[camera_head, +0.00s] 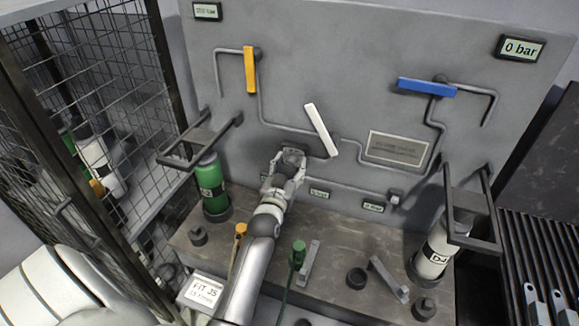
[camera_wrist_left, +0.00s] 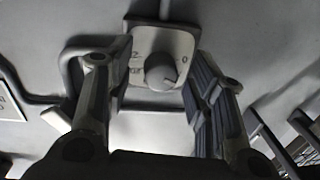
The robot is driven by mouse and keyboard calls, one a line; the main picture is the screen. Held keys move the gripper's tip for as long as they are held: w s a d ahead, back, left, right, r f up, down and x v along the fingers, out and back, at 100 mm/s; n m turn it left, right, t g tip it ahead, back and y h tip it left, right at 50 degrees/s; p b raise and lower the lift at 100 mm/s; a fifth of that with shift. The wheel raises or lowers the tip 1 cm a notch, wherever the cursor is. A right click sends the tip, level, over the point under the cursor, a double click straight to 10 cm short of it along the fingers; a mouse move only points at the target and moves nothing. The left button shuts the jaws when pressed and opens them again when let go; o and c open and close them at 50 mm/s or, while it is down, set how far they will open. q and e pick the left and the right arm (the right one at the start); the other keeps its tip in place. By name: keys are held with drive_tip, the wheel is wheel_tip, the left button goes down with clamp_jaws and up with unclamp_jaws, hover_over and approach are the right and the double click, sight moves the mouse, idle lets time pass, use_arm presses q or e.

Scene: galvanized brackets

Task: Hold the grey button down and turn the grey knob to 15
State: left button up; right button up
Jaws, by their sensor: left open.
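The grey knob (camera_wrist_left: 160,71) is round, with a pale pointer mark, on a light plate (camera_wrist_left: 180,42) with numbers around it; a 0 shows at its right. The printed numbers are too blurred to read the setting surely. In the head view the dark knob housing (camera_head: 293,154) is on the wall panel, partly covered by my left gripper (camera_head: 284,173). My left gripper also shows in the left wrist view (camera_wrist_left: 156,72). It is open, its fingers on either side of the knob and apart from it. I cannot clearly identify the grey button; a small grey block (camera_head: 395,198) sits on the lower pipe.
The panel carries pipes, an orange lever (camera_head: 250,69), a white lever (camera_head: 321,130) and a blue lever (camera_head: 426,87). A display (camera_head: 520,47) reads 0 bar. Green (camera_head: 213,187) and white (camera_head: 434,250) cylinders flank the bench. A wire cage (camera_head: 85,105) stands left.

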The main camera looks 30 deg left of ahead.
use_arm(q)
drive_tip(key=v, duration=0.7)
drive_tip(key=shift+s, duration=0.25)
drive_tip(key=shift+d, duration=0.1)
